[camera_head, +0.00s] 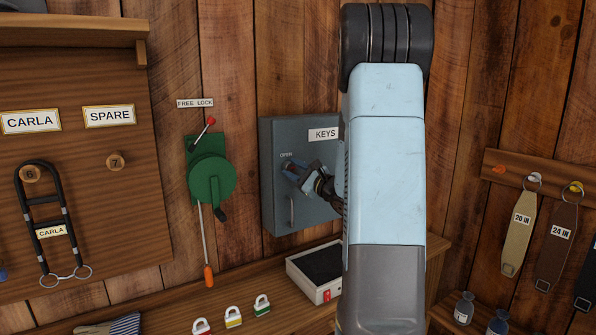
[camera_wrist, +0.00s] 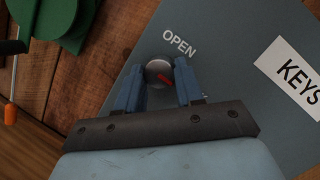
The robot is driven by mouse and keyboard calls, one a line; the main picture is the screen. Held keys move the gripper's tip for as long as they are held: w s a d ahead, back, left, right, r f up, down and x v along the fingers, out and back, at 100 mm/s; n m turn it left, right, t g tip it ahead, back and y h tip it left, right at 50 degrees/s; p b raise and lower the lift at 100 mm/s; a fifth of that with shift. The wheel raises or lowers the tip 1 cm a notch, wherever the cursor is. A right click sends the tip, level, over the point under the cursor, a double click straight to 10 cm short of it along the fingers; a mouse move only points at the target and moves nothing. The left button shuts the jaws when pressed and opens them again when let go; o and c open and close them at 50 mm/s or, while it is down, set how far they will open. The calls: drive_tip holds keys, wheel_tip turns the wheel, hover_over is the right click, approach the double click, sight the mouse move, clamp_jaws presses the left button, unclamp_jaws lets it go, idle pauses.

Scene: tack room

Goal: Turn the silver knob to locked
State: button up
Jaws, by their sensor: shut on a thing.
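The silver knob (camera_wrist: 158,72) is on the front of a grey-blue key cabinet (camera_head: 297,137), below the word OPEN. In the wrist view a red mark on the knob's face slants down to the right. My gripper (camera_wrist: 160,78) has its two blue fingers on either side of the knob and is shut on it. In the head view my gripper (camera_head: 296,172) is at the cabinet's front, and its fingers and my arm hide the knob and part of the door. No locked label can be made out in either view.
Left of the cabinet is a green crank device (camera_head: 211,180) under a FREE LOCK sign. Below are a shelf with several padlocks (camera_head: 233,317) and a white-edged box (camera_head: 318,294). A cabinet handle (camera_head: 291,211) sits under the knob. Straps (camera_head: 519,235) hang at right.

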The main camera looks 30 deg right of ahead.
drive_tip(key=shift+a+f, duration=0.15)
drive_tip(key=shift+f, duration=0.1)
drive_tip(key=o, duration=1)
drive_tip(key=shift+w, duration=0.1)
drive_tip(key=shift+r, duration=0.15)
drive_tip(key=v, duration=1.4)
drive_tip(key=shift+w, duration=0.1)
